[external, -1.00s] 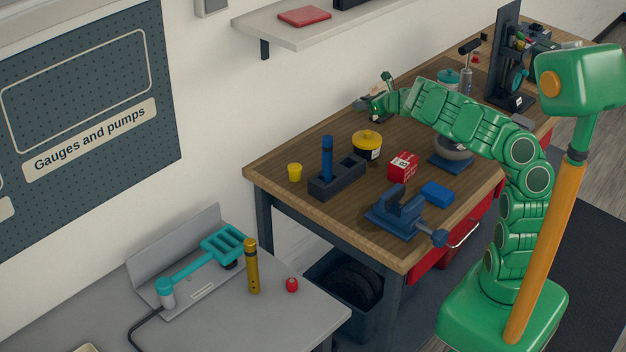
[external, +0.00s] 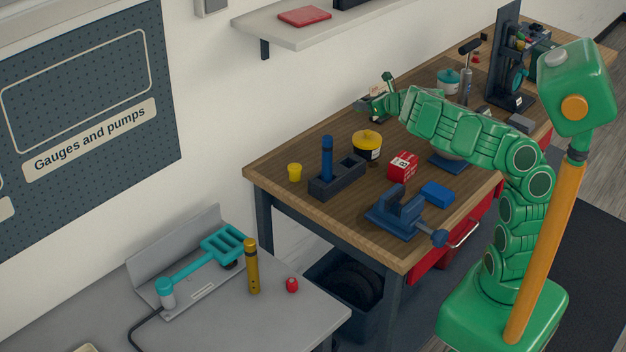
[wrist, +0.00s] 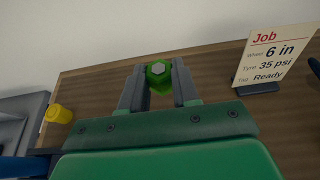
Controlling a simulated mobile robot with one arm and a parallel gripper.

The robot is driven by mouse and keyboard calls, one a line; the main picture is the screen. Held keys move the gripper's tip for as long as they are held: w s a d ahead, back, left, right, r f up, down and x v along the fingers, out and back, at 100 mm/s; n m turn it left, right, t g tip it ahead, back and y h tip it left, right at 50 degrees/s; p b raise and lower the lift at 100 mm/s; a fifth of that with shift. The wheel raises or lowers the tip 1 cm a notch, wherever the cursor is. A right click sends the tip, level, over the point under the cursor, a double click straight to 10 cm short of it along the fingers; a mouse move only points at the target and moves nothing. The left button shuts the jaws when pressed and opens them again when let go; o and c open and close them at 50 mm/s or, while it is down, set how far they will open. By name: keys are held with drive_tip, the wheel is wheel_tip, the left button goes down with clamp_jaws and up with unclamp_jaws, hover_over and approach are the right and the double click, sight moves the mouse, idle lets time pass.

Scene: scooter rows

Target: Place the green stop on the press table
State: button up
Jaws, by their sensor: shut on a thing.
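The green stop (wrist: 158,77) has a pale hexagonal end and sits between the two fingers of my gripper (wrist: 159,88) in the wrist view. My gripper is shut on it. In the external view my gripper (external: 370,103) is over the back edge of the wooden bench, near the wall, and the stop is too small to make out there. A tall dark machine (external: 506,55) with a teal round part stands at the bench's far right end. I cannot tell for sure which part of it is the press table.
The wooden bench (external: 270,184) holds a dark block with a blue peg (external: 327,158), a yellow-lidded jar (external: 367,146), a red box (external: 402,165), a blue vise (external: 400,214) and a yellow cup (external: 294,172). A job card (wrist: 269,57) stands right of my gripper. A grey table (external: 265,318) is at front left.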

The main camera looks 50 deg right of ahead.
drive_tip(key=a+r+m+h, duration=0.2)
drive_tip(key=a+r, duration=0.1)
drive_tip(key=a, duration=1)
drive_tip(key=a+r+m+h, duration=0.2)
drive_tip(key=a+r+h, duration=0.1)
drive_tip(key=a, duration=0.9)
drive_tip(key=s+a+f+g, duration=0.1)
drive_tip(key=s+a+f, duration=0.45)
drive_tip(key=a, duration=0.35)
drive_tip(key=s+a+f, duration=0.4)
drive_tip(key=a+f, duration=0.2)
drive_tip(key=a, duration=0.4)
drive_tip(key=y, duration=0.1)
hover_over(315, 312)
drive_tip(key=w, duration=0.2)
drive_tip(key=shift+n, duration=0.4)
drive_tip(key=f, duration=1)
drive_tip(key=shift+s+d+f, duration=0.25)
drive_tip(key=shift+s+a+f+t, duration=0.15)
drive_tip(key=shift+s+a+t, duration=0.15)
drive_tip(key=shift+s, duration=0.45)
drive_tip(key=shift+y, duration=0.3)
drive_tip(key=shift+f, duration=2.55)
